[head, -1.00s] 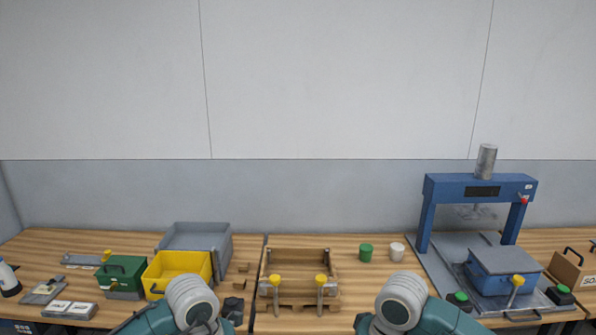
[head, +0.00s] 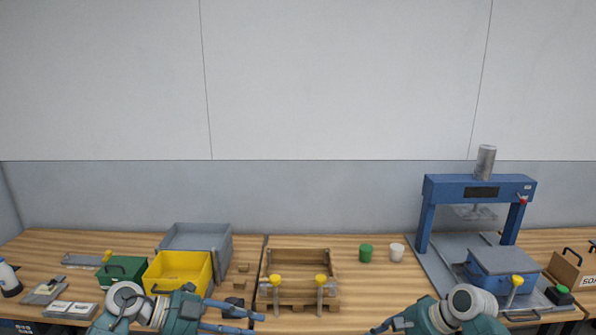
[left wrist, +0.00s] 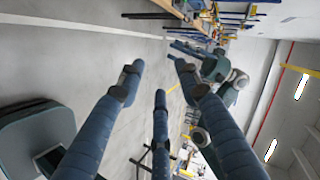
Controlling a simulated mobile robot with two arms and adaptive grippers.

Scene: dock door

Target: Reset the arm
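My left arm comes in at the bottom left, in front of the yellow bin. Its gripper (head: 255,323) points right at the table's front edge, with blue fingers spread. In the left wrist view the gripper (left wrist: 158,75) has its three fingers wide apart, nothing between them, with open floor beyond.
A yellow bin (head: 165,285), green toolbox (head: 118,268) and grey crate (head: 195,238) stand left. A wooden crate (head: 298,256) with yellow-topped clamps is central. Green (head: 366,253) and white (head: 396,252) cups stand right of it.

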